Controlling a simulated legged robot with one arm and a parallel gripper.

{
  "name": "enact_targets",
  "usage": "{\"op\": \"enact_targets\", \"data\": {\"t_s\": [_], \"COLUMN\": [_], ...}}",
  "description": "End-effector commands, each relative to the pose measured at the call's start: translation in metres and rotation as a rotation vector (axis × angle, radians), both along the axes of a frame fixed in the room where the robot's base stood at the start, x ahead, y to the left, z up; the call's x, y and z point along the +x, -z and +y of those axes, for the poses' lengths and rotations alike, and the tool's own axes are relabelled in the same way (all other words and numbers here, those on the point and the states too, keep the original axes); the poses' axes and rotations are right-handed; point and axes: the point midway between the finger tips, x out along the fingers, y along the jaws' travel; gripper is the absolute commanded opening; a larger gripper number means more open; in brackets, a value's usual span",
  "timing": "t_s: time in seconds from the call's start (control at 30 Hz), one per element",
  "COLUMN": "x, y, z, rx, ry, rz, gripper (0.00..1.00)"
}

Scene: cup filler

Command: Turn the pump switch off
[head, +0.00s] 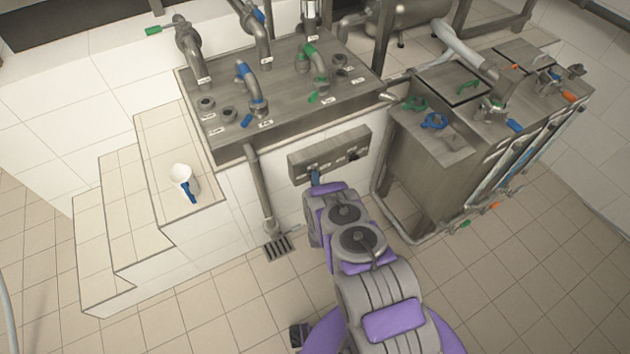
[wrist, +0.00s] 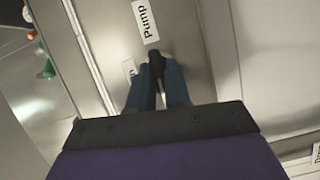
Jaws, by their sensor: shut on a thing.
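The switch panel (head: 330,154) is a grey metal box on the front of the tiled block, below the steel counter. In the wrist view a label reading "Pump" (wrist: 146,21) is on the panel, and the small black pump switch (wrist: 156,62) is just below it. My gripper (wrist: 157,80) has its dark blue fingers closed in around the switch, with their tips at it. In the head view my gripper (head: 315,177) shows only as a bit of blue at the panel's lower edge. My arm hides the rest, and the switch's setting cannot be told.
Another dark knob (head: 352,154) is on the panel's right part. The steel counter (head: 285,75) above carries pipes and valves. Steel tanks (head: 435,170) stand at right.

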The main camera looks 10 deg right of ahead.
Motion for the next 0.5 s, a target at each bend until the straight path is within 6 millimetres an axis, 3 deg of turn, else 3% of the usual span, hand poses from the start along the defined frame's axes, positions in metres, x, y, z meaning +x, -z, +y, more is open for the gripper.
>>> {"op": "enact_targets", "data": {"t_s": [0.4,0.43,0.5], "x": [-0.0007,-0.0007,-0.0007], "y": [0.0011,0.0011,0.0011], "z": [0.0031,0.0031,0.0028], "rx": [-0.003,-0.003,-0.003], "ry": [-0.006,-0.006,-0.005], "rz": [0.002,0.002,0.001], "gripper": [0.00,0.20,0.27]}}
